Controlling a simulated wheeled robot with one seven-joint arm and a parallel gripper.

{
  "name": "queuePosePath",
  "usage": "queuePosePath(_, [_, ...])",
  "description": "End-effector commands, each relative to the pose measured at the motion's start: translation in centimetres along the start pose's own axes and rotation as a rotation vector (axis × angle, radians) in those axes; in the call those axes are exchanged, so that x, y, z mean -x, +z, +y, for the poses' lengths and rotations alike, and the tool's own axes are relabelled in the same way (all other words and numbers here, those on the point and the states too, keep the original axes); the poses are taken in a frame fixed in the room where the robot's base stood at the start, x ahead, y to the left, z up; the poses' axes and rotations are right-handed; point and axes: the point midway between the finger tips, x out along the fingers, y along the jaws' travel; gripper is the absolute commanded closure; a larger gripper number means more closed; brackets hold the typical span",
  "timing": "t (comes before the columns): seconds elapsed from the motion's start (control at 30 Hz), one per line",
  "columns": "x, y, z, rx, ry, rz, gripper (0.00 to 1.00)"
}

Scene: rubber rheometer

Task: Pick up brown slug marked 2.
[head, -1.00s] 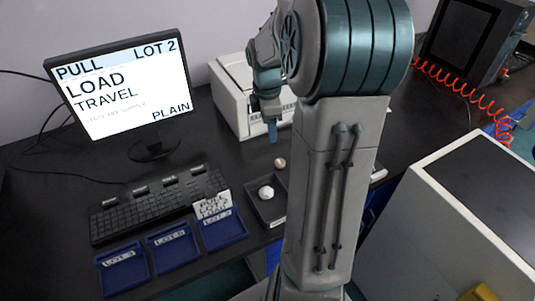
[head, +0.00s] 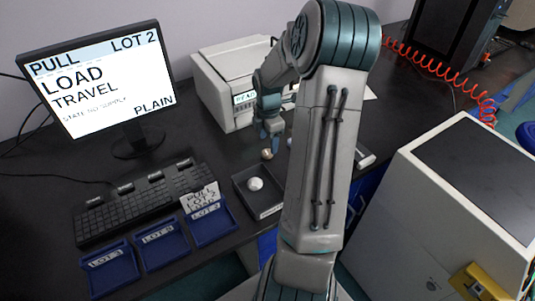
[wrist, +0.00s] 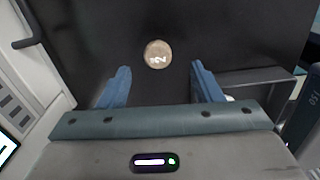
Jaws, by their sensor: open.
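The brown slug (wrist: 158,54) is a small tan disc with a white 2 on its top, lying on the black bench. In the head view the slug (head: 267,154) lies just behind the dark tray. My gripper (wrist: 160,76) is open and empty, with one blue finger on each side of the slug's line in the wrist view. The slug shows a little beyond the fingertips, touching neither. In the head view my gripper (head: 269,135) points down just above the slug; the exact height is hard to tell.
A dark tray (head: 270,211) with a white ball-like piece (head: 255,184) stands close to the slug. Blue lot trays (head: 214,226), a keyboard (head: 135,208) and a monitor (head: 100,78) are to the left. A white printer-like machine (head: 213,92) stands behind. Bare bench surrounds the slug.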

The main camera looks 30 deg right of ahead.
Motion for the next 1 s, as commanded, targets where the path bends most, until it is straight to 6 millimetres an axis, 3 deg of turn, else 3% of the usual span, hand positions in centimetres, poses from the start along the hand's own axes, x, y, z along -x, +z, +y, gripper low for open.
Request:
queuePosePath(0.3, [-4.3, -0.1, 0.3, 0.0, -0.002, 0.001, 0.41])
queuePosePath(0.6, [-4.9, -0.1, 0.3, -0.001, 0.0, 0.0, 0.41])
queuePosePath(0.8, [-4.9, -0.1, 0.3, -0.001, 0.0, 0.0, 0.89])
queuePosePath(1.0, [-4.8, -0.1, 0.3, -0.001, 0.0, 0.0, 0.89])
